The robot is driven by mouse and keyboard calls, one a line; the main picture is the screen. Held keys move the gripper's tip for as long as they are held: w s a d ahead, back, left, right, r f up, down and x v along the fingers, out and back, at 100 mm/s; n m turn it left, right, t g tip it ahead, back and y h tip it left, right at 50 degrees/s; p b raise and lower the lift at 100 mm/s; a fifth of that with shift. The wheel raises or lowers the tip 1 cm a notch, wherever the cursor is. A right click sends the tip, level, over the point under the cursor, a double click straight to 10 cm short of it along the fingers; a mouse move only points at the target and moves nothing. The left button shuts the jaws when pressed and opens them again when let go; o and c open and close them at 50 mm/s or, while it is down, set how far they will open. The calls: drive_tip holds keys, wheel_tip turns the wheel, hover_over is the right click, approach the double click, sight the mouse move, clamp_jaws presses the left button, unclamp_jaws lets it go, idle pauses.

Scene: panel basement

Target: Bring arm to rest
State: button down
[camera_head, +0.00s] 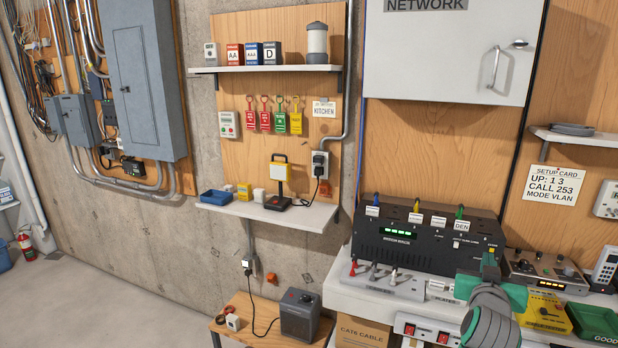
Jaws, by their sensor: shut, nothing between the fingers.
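My arm enters at the bottom right, with a grey rounded wrist and green parts. My gripper (489,262) is at its far end, shut and empty, in front of the right end of the black rack unit (425,243). The unit has green lit displays and several coloured cables with labels, one reading DEN. The wrist hides part of the bench (345,288) and the power strip below it. I cannot tell whether the fingertips touch the unit.
A grey control box (540,271), a yellow box (546,314) and a green tray (597,322) crowd the bench right of my gripper. A white network cabinet (447,50) hangs above. A small shelf (270,212) is left.

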drive_tip(key=s+a+f+n+y, duration=0.1)
drive_tip(key=s+a+f, duration=0.2)
drive_tip(key=a+f, duration=0.45)
drive_tip(key=s+a+f+n+y, duration=0.1)
drive_tip(key=s+a+f, duration=0.25)
drive_tip(key=f, duration=0.65)
drive_tip(key=s+a+f+n, duration=0.1)
drive_tip(key=s+a+f, duration=0.2)
drive_tip(key=a+f, duration=0.5)
drive_tip(key=s+a+f+n+t+y, duration=0.1)
drive_tip(key=s+a+f, duration=0.4)
drive_tip(key=s, duration=0.2)
drive_tip(key=s+a+f+y, duration=0.2)
drive_tip(key=s+a+f, duration=0.3)
drive_tip(key=s+a, duration=0.15)
drive_tip(key=s+a+r+y, duration=0.1)
drive_tip(key=s+a, duration=0.3)
drive_tip(key=s, duration=0.4)
drive_tip(key=s+a+r+y, duration=0.1)
drive_tip(key=s+a, duration=0.3)
drive_tip(key=s, duration=0.4)
drive_tip(key=s+a+r+n+y, duration=0.1)
drive_tip(key=s+a, duration=0.3)
drive_tip(key=s, duration=0.5)
drive_tip(key=shift+a+r+y, duration=0.3)
drive_tip(key=shift+r+y, duration=0.1)
drive_tip(key=shift+y, duration=0.1)
